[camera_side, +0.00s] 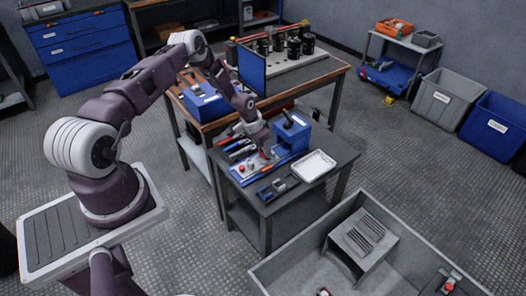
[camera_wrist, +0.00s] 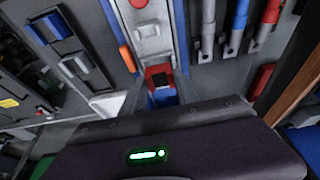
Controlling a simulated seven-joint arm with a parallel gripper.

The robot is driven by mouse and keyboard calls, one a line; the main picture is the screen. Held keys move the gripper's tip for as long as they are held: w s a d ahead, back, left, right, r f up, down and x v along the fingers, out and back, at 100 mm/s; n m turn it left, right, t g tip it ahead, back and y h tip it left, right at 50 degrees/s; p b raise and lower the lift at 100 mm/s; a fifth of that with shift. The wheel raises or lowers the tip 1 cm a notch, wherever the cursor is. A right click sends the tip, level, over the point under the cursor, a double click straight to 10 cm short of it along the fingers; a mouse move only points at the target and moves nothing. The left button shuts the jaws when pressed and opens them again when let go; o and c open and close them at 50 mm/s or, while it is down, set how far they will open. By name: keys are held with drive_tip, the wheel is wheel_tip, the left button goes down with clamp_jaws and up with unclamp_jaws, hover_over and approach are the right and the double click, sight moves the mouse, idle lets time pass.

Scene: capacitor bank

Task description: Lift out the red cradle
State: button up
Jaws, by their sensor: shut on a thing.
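The red cradle (camera_wrist: 159,72) appears in the wrist view as a small red piece around a dark centre, with a blue part below it. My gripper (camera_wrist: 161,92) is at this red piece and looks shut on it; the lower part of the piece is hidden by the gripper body. In the side view my gripper (camera_side: 268,152) is low over the small dark table (camera_side: 322,180), just left of a blue box (camera_side: 292,133). The red piece is too small there to tell apart clearly.
Tools with blue and red handles (camera_wrist: 238,22) lie close to the right of my gripper in the wrist view. A white tray (camera_side: 314,166) is at the table's right. A workbench (camera_side: 318,82) stands behind, and a large grey bin (camera_side: 310,250) stands in front.

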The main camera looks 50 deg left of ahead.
drive_tip(key=shift+r, duration=2.45)
